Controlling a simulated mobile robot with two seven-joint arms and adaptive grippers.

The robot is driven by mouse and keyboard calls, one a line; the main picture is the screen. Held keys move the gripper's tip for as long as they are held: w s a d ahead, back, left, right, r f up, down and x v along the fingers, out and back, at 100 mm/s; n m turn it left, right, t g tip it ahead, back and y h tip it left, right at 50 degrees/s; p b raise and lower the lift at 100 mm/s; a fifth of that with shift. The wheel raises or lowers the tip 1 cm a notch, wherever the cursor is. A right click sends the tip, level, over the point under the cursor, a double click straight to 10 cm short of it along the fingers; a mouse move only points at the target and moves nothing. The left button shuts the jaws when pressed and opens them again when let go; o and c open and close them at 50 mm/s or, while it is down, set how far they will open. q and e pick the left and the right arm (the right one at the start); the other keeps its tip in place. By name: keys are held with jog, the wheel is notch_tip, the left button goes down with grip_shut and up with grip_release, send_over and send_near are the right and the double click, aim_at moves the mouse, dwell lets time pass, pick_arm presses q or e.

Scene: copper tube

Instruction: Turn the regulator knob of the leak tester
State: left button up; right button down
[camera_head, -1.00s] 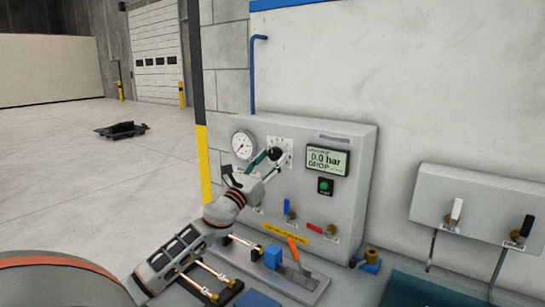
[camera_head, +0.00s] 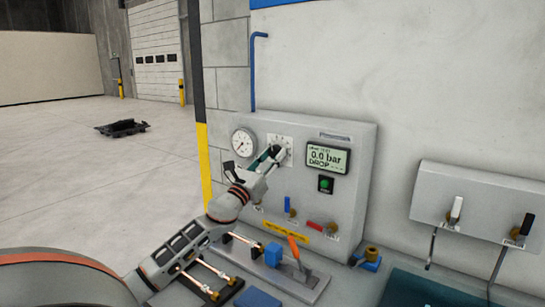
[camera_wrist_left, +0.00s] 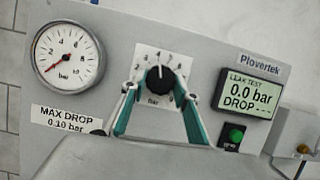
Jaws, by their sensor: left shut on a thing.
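The leak tester (camera_head: 358,200) is a grey box against the wall. Its black regulator knob (camera_wrist_left: 160,80) sits on a white scale plate (camera_wrist_left: 150,58) between the gauge and the display, its pale mark near the top in the left wrist view. My left gripper (camera_head: 272,153) is shut on the knob, one green-padded finger at each side. In the head view the fingers mostly hide the knob. The round gauge (camera_wrist_left: 68,55) has its red needle at the low end. The display (camera_wrist_left: 250,93) reads 0.0 bar and DROP with dashes. My right gripper is not in view.
Below the display is a green button (camera_head: 326,185). A blue-handled valve (camera_head: 287,206) and a red-handled valve (camera_head: 314,225) sit lower on the box. A fixture with an orange lever (camera_head: 293,247) and copper tubes (camera_head: 214,272) lie on the bench below my arm.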

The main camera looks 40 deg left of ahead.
pick_arm(q)
jog(key=n+y, duration=0.1)
jog(key=n, duration=0.1)
jog(key=n+g+y, duration=0.1)
jog(key=n, duration=0.2)
jog(key=n+y, duration=0.2)
jog(key=n, duration=0.1)
jog(key=shift+d+r+g, duration=0.1)
jog(key=shift+d+g, duration=0.15)
jog(key=shift+g, duration=0.05)
jog(key=n+g+y, duration=0.1)
jog(key=n, duration=0.3)
jog(key=n+g+y, duration=0.1)
jog(key=n, duration=0.3)
jog(key=shift+d+r+g, duration=0.15)
jog(key=shift+g, duration=0.15)
jog(key=n+g, duration=0.1)
jog(key=n, duration=0.3)
jog(key=n+g, duration=0.1)
jog(key=n, duration=0.1)
jog(key=shift+r+g, duration=0.25)
jog(key=shift+g, duration=0.05)
jog(key=n+h, duration=0.1)
jog(key=n, duration=0.1)
jog(key=n+g, duration=0.1)
jog(key=n, duration=0.1)
jog(key=shift+r+n+h, duration=0.15)
jog(key=shift+n+h, duration=0.15)
jog(key=shift+h, duration=0.1)
jog(key=o, duration=1.1)
